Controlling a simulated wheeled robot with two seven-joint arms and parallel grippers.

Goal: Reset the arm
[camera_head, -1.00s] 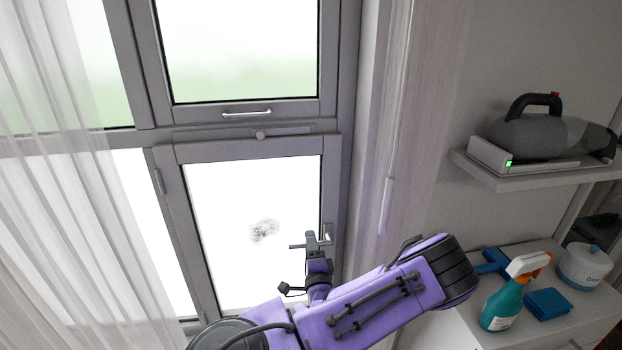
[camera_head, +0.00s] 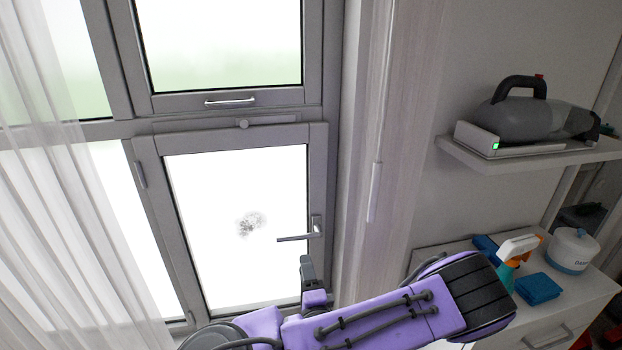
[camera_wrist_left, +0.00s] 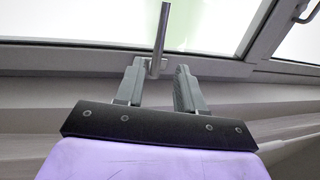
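My left gripper (camera_head: 306,271) is just below the grey window handle (camera_head: 315,228) in the head view. The handle's lever points left, roughly level. In the left wrist view, the two fingers of my left gripper (camera_wrist_left: 160,80) stand apart with nothing between them. The handle (camera_wrist_left: 160,35) is beyond the fingertips there and looks clear of them. My purple left arm reaches across the bottom of the head view. My right gripper is in neither view.
The lower window sash (camera_head: 318,180) looks shut, with a dark smudge (camera_head: 250,223) on its glass. A sheer curtain (camera_head: 45,180) hangs left. At right, a handheld vacuum (camera_head: 525,118) rests on a shelf (camera_head: 560,153). A spray bottle (camera_head: 514,255), blue cloth (camera_head: 538,288) and white tub (camera_head: 572,250) stand on a cabinet.

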